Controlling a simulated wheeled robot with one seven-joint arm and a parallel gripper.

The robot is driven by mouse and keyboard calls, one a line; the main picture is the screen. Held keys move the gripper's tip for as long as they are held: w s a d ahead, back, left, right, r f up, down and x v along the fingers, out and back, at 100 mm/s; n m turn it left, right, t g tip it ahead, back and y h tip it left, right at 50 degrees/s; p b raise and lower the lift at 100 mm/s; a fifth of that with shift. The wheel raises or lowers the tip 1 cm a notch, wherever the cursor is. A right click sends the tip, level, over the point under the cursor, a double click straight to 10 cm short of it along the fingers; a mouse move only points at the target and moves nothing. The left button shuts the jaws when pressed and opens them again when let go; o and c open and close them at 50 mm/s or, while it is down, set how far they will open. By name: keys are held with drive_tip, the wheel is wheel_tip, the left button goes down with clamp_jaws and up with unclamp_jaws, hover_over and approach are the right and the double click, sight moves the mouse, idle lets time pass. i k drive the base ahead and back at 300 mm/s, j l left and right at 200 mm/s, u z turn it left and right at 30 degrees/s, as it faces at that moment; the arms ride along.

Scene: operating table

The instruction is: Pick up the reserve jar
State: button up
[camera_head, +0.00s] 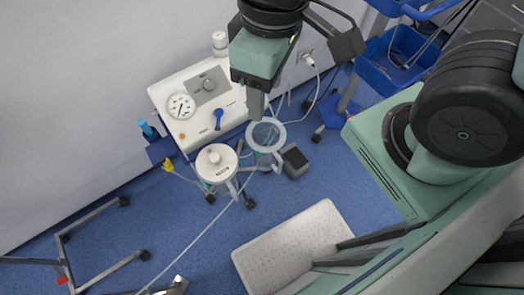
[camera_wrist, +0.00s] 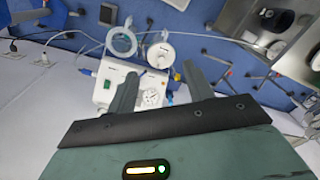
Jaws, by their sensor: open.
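A jar with a round white lid (camera_head: 216,163), its dark lid print too small to read, sits in front of the white suction unit; I take it as the reserve jar. It also shows in the wrist view (camera_wrist: 161,53), beyond my fingertips. Beside it is a pale ring (camera_head: 265,135) with a see-through middle; I cannot tell whether it holds a jar. My gripper (camera_head: 257,104) is above and right of the lidded jar, near the ring in the picture. In the wrist view my gripper (camera_wrist: 160,82) has its fingers apart with nothing between them.
The suction unit (camera_head: 175,134) has a gauge and a blue knob, with a small white cylinder (camera_head: 220,43) behind it. A dark pedal-like box (camera_head: 295,161) is right of the ring. A blue-basket cart (camera_head: 375,72) stands right.

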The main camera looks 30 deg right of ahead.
sight(266, 136)
drive_tip(key=k+l+z, duration=0.15)
drive_tip(key=l, duration=0.55)
drive_tip(key=l+z, duration=0.1)
drive_tip(key=l, duration=0.55)
drive_tip(key=k, duration=0.05)
